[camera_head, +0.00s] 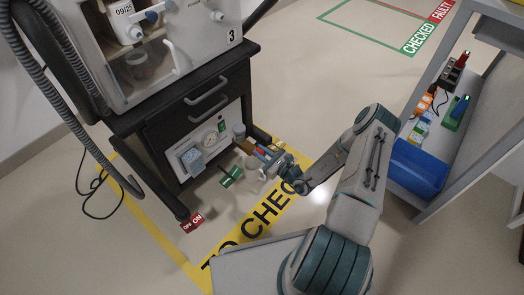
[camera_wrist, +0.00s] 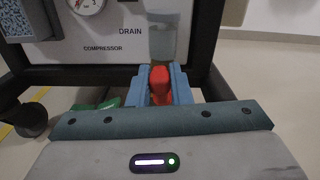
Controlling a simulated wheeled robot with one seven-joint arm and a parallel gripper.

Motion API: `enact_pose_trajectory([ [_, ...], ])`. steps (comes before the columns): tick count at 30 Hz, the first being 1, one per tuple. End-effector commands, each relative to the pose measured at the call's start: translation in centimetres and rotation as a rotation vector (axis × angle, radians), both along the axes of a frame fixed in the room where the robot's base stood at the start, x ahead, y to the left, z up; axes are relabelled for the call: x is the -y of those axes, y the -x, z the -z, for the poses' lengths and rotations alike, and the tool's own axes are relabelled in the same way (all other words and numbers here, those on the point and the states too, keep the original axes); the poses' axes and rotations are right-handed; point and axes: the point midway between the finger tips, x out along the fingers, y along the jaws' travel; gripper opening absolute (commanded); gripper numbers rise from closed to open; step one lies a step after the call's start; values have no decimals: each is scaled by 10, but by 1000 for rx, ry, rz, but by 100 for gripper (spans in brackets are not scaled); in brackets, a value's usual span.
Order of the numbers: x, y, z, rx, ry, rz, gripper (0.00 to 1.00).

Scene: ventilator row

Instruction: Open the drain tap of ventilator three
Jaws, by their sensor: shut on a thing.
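Ventilator three (camera_head: 232,33) stands on a black cart with two drawers, its number 3 on the upper front. The white compressor panel (camera_head: 207,145) is low on the cart and carries a gauge; the wrist view shows the words DRAIN and COMPRESSOR on it. A grey, see-through bowl (camera_wrist: 162,40) hangs right of the word DRAIN. The red drain tap (camera_wrist: 160,84) is just below the bowl. My gripper (camera_wrist: 162,90) is shut on this tap, with a blue finger on each side. In the head view my gripper (camera_head: 267,154) reaches the panel's right side. The tap's exact angle is unclear.
A red OFF/ON tag (camera_head: 192,222) is near the cart's front foot. A shelf with a blue bin (camera_head: 418,168) stands at the right.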

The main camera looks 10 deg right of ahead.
Motion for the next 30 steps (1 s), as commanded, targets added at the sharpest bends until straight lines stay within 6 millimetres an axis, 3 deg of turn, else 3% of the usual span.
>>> enact_pose_trajectory([
  [11, -11, 8, 0, 179, 260, 0, 0],
  [30, -26, 19, 18, 525, 757, 0, 0],
])
